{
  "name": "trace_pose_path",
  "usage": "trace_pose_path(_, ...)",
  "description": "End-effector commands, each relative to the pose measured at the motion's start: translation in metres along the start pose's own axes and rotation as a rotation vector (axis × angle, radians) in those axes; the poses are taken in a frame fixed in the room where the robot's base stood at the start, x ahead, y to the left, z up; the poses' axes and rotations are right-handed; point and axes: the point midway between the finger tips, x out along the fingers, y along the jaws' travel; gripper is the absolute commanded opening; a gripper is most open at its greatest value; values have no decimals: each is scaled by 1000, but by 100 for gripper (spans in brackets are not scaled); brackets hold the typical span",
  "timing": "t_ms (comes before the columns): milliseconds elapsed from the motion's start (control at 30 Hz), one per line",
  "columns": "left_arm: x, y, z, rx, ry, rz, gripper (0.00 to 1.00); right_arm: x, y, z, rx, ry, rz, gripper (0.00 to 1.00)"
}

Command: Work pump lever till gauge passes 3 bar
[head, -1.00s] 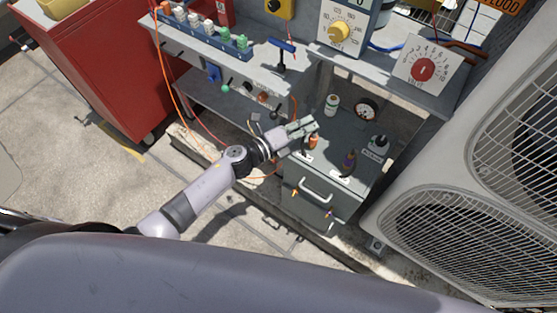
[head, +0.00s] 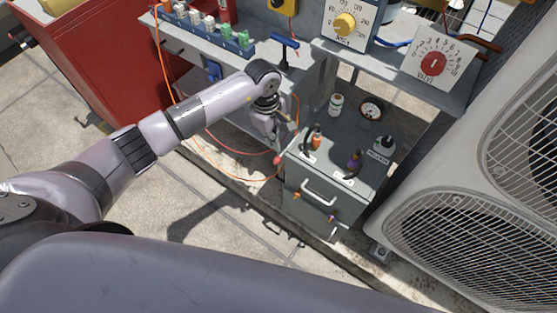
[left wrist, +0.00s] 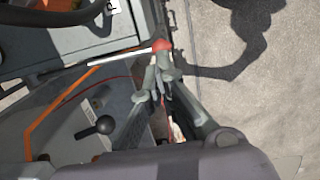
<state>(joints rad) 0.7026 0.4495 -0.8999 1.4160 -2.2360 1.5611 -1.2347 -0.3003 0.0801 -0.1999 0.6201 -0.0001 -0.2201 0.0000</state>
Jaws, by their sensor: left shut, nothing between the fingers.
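A lever with a red ball knob (head: 278,160) sticks out at the left side of the grey cabinet (head: 320,207). In the left wrist view its pale rod runs to the red knob (left wrist: 161,46). My left gripper (head: 281,138) is shut and empty, pointing down just above the knob in the head view. In the left wrist view its fingertips (left wrist: 160,72) lie close to the knob; I cannot tell whether they touch it. A round gauge (head: 371,109) lies at the back of the cabinet top; its reading is too small to tell. My right gripper is not in view.
A blue T-handle (head: 285,42) rises from the bench behind. A red cabinet (head: 95,70) stands left, a condenser (head: 480,190) right. An orange hose hangs nearby.

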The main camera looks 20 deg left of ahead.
Motion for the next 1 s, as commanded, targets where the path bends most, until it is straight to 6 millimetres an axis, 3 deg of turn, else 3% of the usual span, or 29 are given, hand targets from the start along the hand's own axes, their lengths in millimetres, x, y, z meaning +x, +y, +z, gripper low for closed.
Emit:
trace_pose_path(533,3,-1,-5,8,21,-6,0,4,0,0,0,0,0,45)
trace_pose_path(1000,57,-1,-6,7,19,-7,0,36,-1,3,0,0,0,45)
